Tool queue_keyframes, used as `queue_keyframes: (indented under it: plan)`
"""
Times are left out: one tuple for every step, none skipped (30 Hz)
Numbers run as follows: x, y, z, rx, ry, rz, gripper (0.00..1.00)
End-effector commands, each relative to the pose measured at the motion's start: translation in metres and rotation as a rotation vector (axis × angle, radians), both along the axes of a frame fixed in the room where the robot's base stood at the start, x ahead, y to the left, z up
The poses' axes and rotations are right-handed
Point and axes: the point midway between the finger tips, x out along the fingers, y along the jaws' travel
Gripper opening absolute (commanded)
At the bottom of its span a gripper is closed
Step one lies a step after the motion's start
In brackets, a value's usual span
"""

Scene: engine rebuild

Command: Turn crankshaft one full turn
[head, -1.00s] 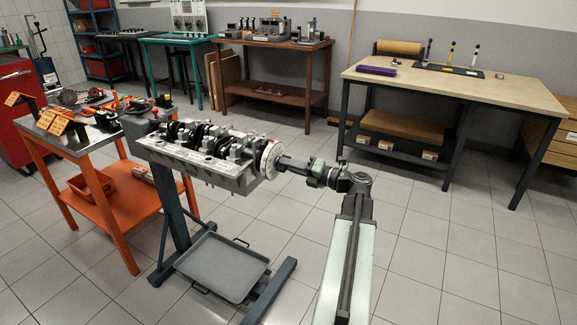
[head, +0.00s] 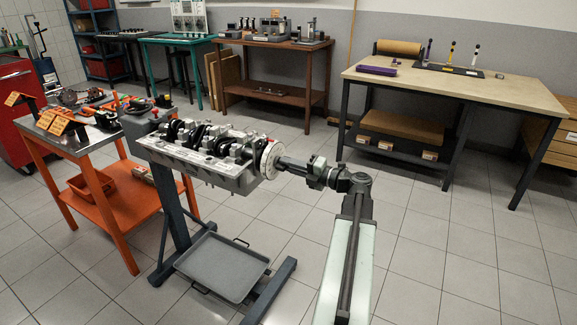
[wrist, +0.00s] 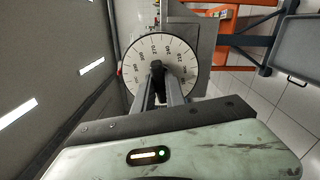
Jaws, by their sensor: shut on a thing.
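The engine block (head: 205,165) sits on a dark stand, with the crankshaft (head: 205,138) lying in its top under several caps. A white dial disc with degree marks (head: 268,159) is on the crankshaft's right end and also shows in the wrist view (wrist: 185,58). My gripper (head: 281,163) reaches the disc's centre from the right. In the wrist view my gripper (wrist: 160,92) is shut on a dark piece (wrist: 157,70) at the disc's hub. The far end of that piece is partly hidden by the fingers.
A grey drip tray (head: 222,266) lies low on the stand's base. An orange cart (head: 110,215) with parts stands left of the engine. A bench (head: 450,85) is at the back right. The floor right of my arm is clear.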

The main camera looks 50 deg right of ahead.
Motion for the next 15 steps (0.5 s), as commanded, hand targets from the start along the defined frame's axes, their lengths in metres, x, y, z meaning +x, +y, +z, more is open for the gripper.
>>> queue_keyframes:
  plan:
    - [-0.0007, 0.0005, -0.0015, -0.002, 0.004, 0.002, 0.0]
    - [-0.0007, 0.0006, -0.0014, -0.003, 0.004, 0.002, 0.21]
    - [-0.0006, 0.0006, -0.0013, -0.003, 0.003, 0.002, 0.32]
    - [-0.0005, 0.0004, -0.0012, -0.003, 0.003, 0.001, 0.37]
    - [-0.0005, 0.0004, -0.0012, -0.003, 0.003, 0.001, 0.37]
    - [-0.0005, 0.0003, -0.0009, -0.003, 0.002, 0.002, 0.37]
    - [-0.0004, 0.0003, -0.0009, -0.001, 0.002, 0.001, 0.37]
    - [-0.0004, 0.0002, -0.0008, -0.001, 0.002, 0.001, 0.37]
    - [-0.0004, 0.0002, -0.0007, -0.001, 0.002, 0.001, 0.37]
    - [-0.0003, 0.0002, -0.0006, -0.001, 0.002, 0.001, 0.37]
    - [-0.0002, 0.0001, -0.0006, -0.001, 0.001, 0.001, 0.37]
    - [-0.0004, 0.0001, -0.0005, -0.001, 0.001, 0.001, 0.37]
    - [-0.0012, -0.0002, -0.0004, -0.001, 0.001, 0.0, 0.37]
    - [-0.0029, -0.0006, -0.0004, -0.001, 0.001, 0.0, 0.37]
    - [-0.0066, -0.0015, -0.0003, -0.001, 0.001, 0.0, 0.37]
